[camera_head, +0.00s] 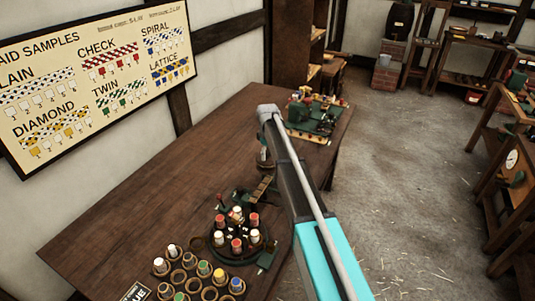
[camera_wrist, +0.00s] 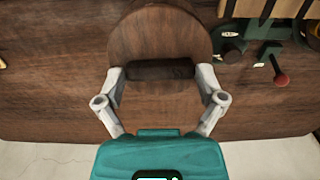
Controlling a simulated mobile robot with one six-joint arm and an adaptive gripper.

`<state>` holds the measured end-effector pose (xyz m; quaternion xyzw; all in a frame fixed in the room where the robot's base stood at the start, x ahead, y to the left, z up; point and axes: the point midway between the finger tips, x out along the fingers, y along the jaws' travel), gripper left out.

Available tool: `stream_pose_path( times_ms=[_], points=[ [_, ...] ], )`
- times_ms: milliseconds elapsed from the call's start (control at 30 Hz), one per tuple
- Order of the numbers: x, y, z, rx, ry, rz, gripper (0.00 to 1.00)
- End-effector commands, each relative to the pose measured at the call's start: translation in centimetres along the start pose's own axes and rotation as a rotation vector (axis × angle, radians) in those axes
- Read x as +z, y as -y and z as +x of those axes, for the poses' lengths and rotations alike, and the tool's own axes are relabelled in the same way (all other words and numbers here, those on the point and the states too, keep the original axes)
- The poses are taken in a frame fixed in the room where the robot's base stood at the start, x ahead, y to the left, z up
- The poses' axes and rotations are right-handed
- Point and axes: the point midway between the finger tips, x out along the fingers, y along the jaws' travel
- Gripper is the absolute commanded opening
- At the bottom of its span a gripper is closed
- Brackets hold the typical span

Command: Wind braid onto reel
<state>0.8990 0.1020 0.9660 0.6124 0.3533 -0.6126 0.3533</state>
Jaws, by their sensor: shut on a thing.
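A wooden reel (camera_wrist: 160,32) with broad round flanges and a dark core lies in the middle of the wrist view. My gripper (camera_wrist: 160,72) has its two pale grey fingers on either side of the reel, at the ends of the dark core, and is shut on it. The table top shows beyond the reel. In the head view, my arm mostly hides the reel and gripper. The braiding machine (camera_head: 238,231), a round dark base with red and white bobbins, stands at the front of the table. I cannot make out any braid on the reel.
The long wooden table (camera_head: 165,165) is clear along its left and middle. A tray of coloured bobbins (camera_head: 197,274) stands at the front, near the braiding machine. A green machine (camera_head: 318,118) stands at the far end. A braid samples board (camera_head: 95,85) hangs on the wall.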

Motion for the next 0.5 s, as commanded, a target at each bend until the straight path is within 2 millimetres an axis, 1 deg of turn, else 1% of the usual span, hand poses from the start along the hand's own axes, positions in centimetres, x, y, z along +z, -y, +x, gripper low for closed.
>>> stream_pose_path(
  times_ms=[167,200,267,500],
  points=[
    [-0.04,-0.04,-0.01,0.0,-0.001,0.001,0.41],
    [-0.04,-0.04,-0.01,0.001,-0.001,0.001,0.9],
    [-0.04,-0.04,-0.01,0.001,-0.001,0.001,1.0],
    [-0.02,-0.02,0.0,0.0,0.0,0.002,1.0]
  ],
)
